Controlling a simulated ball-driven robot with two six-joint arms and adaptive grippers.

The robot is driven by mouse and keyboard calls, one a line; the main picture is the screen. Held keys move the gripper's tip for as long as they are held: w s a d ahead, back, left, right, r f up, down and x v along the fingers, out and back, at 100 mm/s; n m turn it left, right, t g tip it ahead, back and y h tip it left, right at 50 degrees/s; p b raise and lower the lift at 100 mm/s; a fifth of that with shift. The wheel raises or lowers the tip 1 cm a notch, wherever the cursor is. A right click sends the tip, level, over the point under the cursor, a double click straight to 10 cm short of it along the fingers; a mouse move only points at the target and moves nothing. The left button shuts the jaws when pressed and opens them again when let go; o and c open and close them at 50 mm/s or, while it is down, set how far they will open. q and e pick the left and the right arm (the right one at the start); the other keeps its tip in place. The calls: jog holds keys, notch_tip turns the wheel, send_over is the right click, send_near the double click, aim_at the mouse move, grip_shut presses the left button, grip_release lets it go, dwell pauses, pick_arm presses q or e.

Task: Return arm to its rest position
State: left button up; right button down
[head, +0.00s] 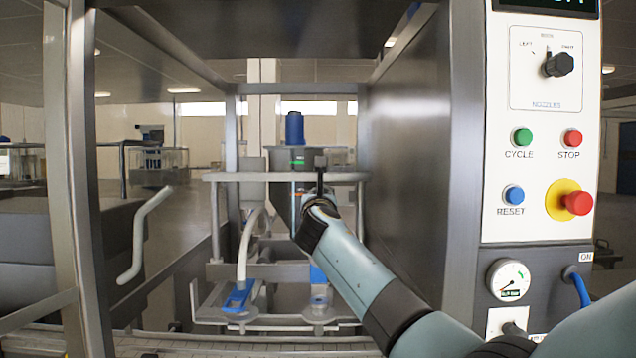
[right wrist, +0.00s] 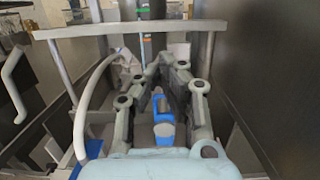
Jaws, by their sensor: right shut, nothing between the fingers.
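My right arm comes in from the lower right in the head view and reaches into the filling machine's bay. My right gripper (head: 320,165) is at its far end, seen against the grey horizontal rail (head: 260,177); I cannot tell whether it touches the rail. In the right wrist view the gripper (right wrist: 165,62) has its fingers together, with nothing between them. Its body hides part of the blue-topped nozzle (right wrist: 163,118) below. My left arm and gripper are not in view.
A hopper (head: 280,190) with a blue motor stands behind the rail. A pale hose (head: 248,240) runs down to a blue nozzle fitting (head: 238,297). Steel posts and a side wall (head: 410,160) bound the bay. The control panel (head: 541,130) stands at right.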

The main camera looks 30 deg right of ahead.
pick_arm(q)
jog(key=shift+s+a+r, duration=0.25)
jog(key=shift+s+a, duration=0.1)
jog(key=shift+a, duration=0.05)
pick_arm(e)
jog(key=shift+s+r, duration=0.2)
jog(key=shift+r, duration=0.2)
